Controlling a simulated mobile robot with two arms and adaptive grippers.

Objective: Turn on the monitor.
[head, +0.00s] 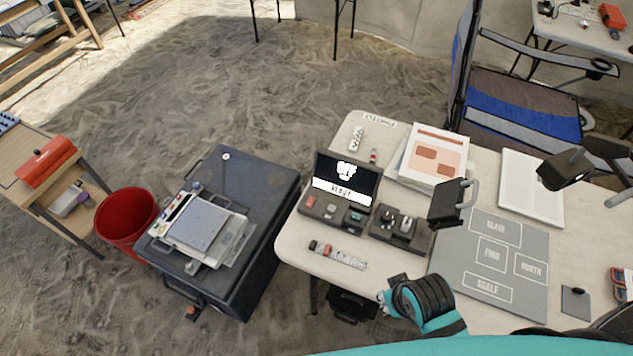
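The monitor (346,178) is a small dark unit with a raised screen, standing on the white table (300,245). Its screen is lit with a white picture and the word READY. A control panel (338,212) in front of the screen carries a red, a grey and a green button or knob. A teal and black arm part of mine (425,297) is at the table's front edge, below and right of the monitor. Dark pieces with grey brackets show right of the monitor and at the right edge. I cannot make out clear gripper fingertips or their opening.
A dark tray with small objects (401,230) sits right of the monitor, near a grey sorting mat (448,258). Papers (433,153) lie behind. A marked tube (338,256) lies in front. A dark case (262,190) and red bucket (126,216) stand left.

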